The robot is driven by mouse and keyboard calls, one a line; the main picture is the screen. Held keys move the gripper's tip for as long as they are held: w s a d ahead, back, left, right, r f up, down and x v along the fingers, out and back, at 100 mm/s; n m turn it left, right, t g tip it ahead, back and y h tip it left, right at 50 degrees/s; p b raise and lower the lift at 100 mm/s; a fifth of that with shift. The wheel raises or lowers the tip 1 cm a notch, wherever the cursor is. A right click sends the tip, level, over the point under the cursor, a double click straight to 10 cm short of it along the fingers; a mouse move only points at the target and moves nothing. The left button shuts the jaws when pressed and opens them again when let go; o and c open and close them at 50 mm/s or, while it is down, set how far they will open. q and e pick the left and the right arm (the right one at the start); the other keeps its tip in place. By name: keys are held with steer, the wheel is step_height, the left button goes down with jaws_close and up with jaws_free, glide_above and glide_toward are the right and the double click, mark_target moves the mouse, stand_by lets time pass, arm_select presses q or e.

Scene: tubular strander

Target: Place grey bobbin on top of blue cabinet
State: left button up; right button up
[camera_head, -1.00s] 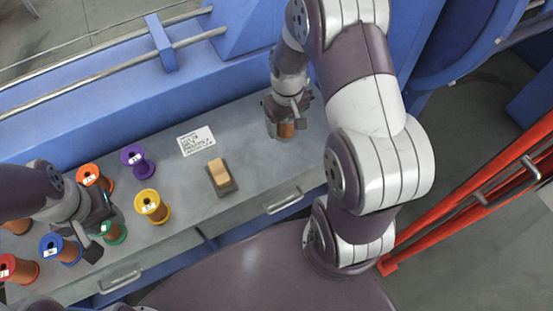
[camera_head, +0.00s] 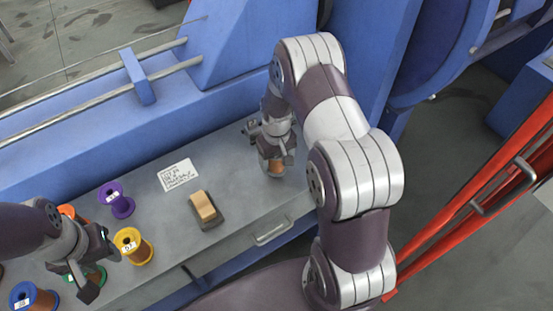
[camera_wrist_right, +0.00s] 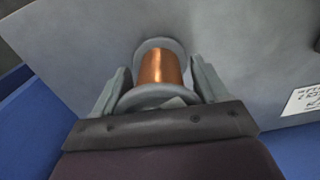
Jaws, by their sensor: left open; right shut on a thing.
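The grey bobbin (camera_wrist_right: 163,70), wound with copper wire, sits between the fingers of my right gripper (camera_wrist_right: 163,88) in the right wrist view. In the head view the right gripper (camera_head: 276,158) is shut on it over the far right part of the grey worktop (camera_head: 235,165); the bobbin (camera_head: 275,169) is partly hidden. I cannot tell whether it touches the surface. My left gripper (camera_head: 92,268) is open and empty near the green bobbin (camera_head: 97,278) at lower left. No separate blue cabinet can be clearly identified; large blue machine housings (camera_head: 250,42) stand behind the worktop.
Purple (camera_head: 116,200), yellow (camera_head: 132,246), orange (camera_head: 67,211) and blue (camera_head: 33,297) bobbins stand at left. A label card (camera_head: 177,175) and a wood-topped block (camera_head: 205,209) lie mid-worktop. Red rails (camera_head: 470,205) stand at right.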

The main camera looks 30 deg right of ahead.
steer(key=shift+w+f, duration=0.1)
steer(key=shift+f, duration=0.1)
steer(key=o, duration=1.2)
steer(key=shift+o, duration=0.2)
steer(key=shift+r, duration=0.2)
step_height(320, 180, up, 12)
steer(key=s+a+r, duration=0.2)
steer(key=s+a, duration=0.2)
steer(key=s, duration=0.3)
steer(key=s+a+r+t, duration=0.1)
steer(key=s+a+r, duration=0.1)
steer(key=s+a, duration=0.2)
steer(key=s, duration=0.3)
steer(key=shift+r+p, duration=0.25)
steer(key=shift+p, duration=0.15)
